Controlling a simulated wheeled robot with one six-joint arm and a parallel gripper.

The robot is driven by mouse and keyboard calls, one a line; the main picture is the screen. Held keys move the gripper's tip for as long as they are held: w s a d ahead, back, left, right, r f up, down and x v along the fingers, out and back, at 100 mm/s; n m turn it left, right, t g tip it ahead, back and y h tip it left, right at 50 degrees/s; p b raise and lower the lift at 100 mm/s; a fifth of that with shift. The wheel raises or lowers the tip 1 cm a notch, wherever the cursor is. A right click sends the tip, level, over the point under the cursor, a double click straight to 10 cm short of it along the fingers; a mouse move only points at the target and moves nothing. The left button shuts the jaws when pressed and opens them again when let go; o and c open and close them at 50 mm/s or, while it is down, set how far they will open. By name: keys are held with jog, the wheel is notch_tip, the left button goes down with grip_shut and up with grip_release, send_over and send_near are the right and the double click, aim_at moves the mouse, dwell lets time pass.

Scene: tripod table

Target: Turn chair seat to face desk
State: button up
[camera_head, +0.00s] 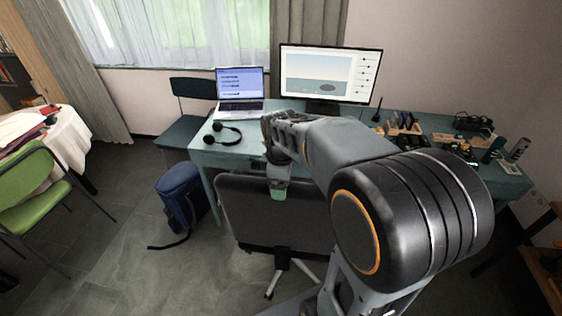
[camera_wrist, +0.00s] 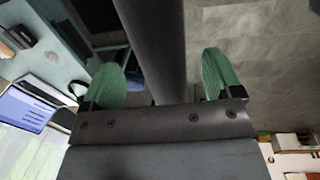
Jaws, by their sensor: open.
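The desk chair (camera_head: 240,215) stands in front of the teal desk (camera_head: 222,158). Its broad dark panel faces me, with a light star base below. I cannot see the seat clearly, and my arm hides the chair's right side. My gripper (camera_head: 278,188) is at the panel's upper edge, pointing down. In the wrist view my gripper (camera_wrist: 162,78) is open, with one green finger on each side of a long dark bar, apparently the chair back's edge (camera_wrist: 152,35). Gaps show between the bar and both fingers.
The desk carries a laptop (camera_head: 240,88), monitor (camera_head: 330,74), headphones (camera_head: 222,134) and small items at right. A green chair (camera_head: 28,190) is far left. Floor at front left is clear.

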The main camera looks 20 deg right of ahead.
notch_tip(320, 180, up, 8)
jog(key=shift+s+a+r, duration=0.15)
jog(key=shift+s+r, duration=0.1)
jog(key=shift+s, duration=0.05)
dwell(0.5)
jog(key=shift+w+f+m, duration=0.2)
jog(key=shift+f+m, duration=0.05)
jog(key=shift+m, duration=0.85)
jog(key=f+m, duration=0.1)
jog(key=s+f+m, duration=0.1)
jog(key=m, duration=0.1)
jog(key=f+m+t, duration=0.1)
jog(key=shift+s+a, duration=0.35)
jog(key=shift+a, duration=0.05)
jog(key=s+a+f+m+t, duration=0.2)
jog(key=s+m, duration=0.3)
jog(key=s, duration=0.3)
jog(key=shift+a+f+y, duration=0.3)
jog(key=shift+a+f, duration=0.35)
jog(key=shift+f, duration=0.05)
